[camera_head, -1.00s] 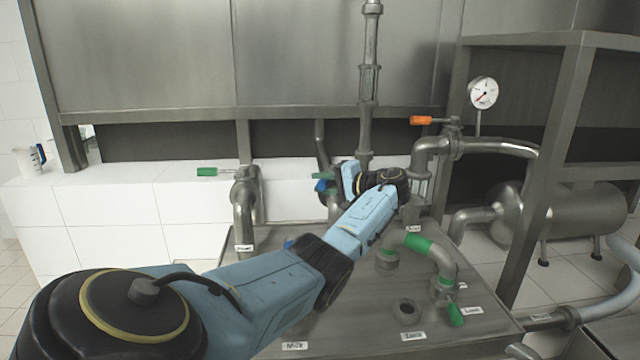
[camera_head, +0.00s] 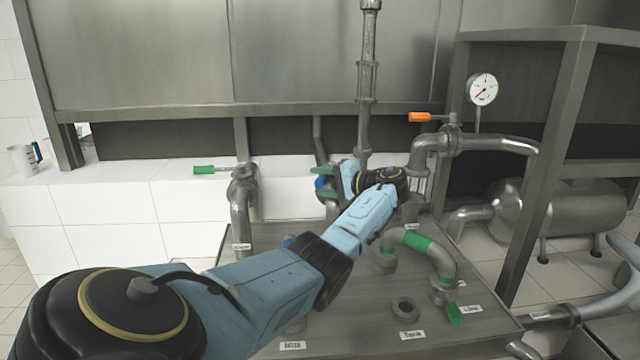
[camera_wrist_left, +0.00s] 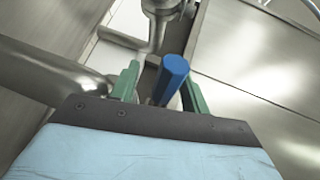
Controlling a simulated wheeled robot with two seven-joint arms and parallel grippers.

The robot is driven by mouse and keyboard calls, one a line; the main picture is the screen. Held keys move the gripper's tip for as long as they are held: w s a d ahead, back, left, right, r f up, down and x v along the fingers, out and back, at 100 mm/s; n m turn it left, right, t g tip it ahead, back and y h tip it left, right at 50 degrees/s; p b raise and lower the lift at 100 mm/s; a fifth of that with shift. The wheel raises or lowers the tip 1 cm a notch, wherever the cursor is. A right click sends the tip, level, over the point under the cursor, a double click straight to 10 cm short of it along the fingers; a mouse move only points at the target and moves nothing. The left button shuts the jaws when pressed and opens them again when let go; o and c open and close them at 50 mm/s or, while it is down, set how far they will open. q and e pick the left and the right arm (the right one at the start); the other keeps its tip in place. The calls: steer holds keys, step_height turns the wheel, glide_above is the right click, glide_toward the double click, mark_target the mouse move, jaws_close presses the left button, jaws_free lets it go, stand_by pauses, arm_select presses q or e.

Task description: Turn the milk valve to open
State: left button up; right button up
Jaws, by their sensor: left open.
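My left gripper (camera_head: 322,183) is at the middle pipe, below the tall vertical pipe, with its green fingers apart. It also shows in the left wrist view (camera_wrist_left: 160,80). A blue valve handle (camera_wrist_left: 173,76) lies between the two fingers there, nearer the right one, and does not look clamped. In the head view the blue handle (camera_head: 320,184) is small and partly covered by the fingers. The valve body behind it is mostly hidden by my wrist. No readable label shows which valve is the milk one. My right gripper is not in view.
A green-handled valve (camera_head: 210,170) stands on the left pipe. An orange-handled valve (camera_head: 425,117) is at the right, near a gauge (camera_head: 482,89). A bent pipe with green bands (camera_head: 437,257) and a loose ring (camera_head: 405,308) are on the metal table (camera_head: 360,335). A cup (camera_head: 24,160) stands far left.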

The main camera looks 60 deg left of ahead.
arm_select(q)
steer(key=v, duration=1.2)
steer(key=shift+d+f+p, duration=0.15)
steer(key=shift+f+p, duration=0.2)
